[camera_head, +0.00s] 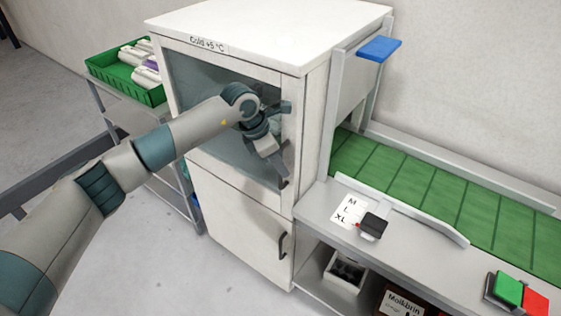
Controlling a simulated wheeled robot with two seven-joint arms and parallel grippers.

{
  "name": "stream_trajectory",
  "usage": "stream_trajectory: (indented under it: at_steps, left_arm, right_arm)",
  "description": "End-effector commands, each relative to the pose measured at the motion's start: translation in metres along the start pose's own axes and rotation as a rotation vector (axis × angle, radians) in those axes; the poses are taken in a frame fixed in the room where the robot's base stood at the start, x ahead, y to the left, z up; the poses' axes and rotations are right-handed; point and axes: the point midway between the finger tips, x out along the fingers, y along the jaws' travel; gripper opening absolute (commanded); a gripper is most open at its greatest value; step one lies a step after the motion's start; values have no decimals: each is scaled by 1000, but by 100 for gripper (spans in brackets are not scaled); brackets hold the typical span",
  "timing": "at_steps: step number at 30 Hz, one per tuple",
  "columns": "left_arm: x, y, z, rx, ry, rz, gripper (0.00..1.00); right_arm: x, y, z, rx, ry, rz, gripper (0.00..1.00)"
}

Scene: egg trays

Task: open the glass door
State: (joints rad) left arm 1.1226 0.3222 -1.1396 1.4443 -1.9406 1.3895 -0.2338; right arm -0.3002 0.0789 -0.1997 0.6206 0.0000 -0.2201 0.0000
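The glass door (192,84) is the upper front of a white cabinet marked "Cold +5 °C". It looks shut in its white frame. My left arm reaches across the front of the glass from the left. My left gripper (276,160) is at the right edge of the door, by a dark upright handle (284,182) that is mostly hidden behind it. I cannot tell whether its fingers are around the handle or only beside it. My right gripper is not in view.
A lower white door (235,228) with a dark handle sits below. A green crate (118,82) with packages stands on a rack at left. A green conveyor (400,180) and grey counter (318,205) adjoin on the right. Clear floor lies in front.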

Motion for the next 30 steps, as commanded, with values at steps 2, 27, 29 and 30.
stream_trajectory:
  at_steps: [2,27,29,30]
  left_arm:
    - [2,0,0,0,0,0,19]
    - [0,-3,-11,14,0,-5,0]
    - [-2,-4,-17,21,1,-9,0]
    - [-4,-6,-22,29,1,-11,0]
  right_arm:
    - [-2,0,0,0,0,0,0]
    - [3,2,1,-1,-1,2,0]
    - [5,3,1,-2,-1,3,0]
    - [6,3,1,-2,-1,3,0]
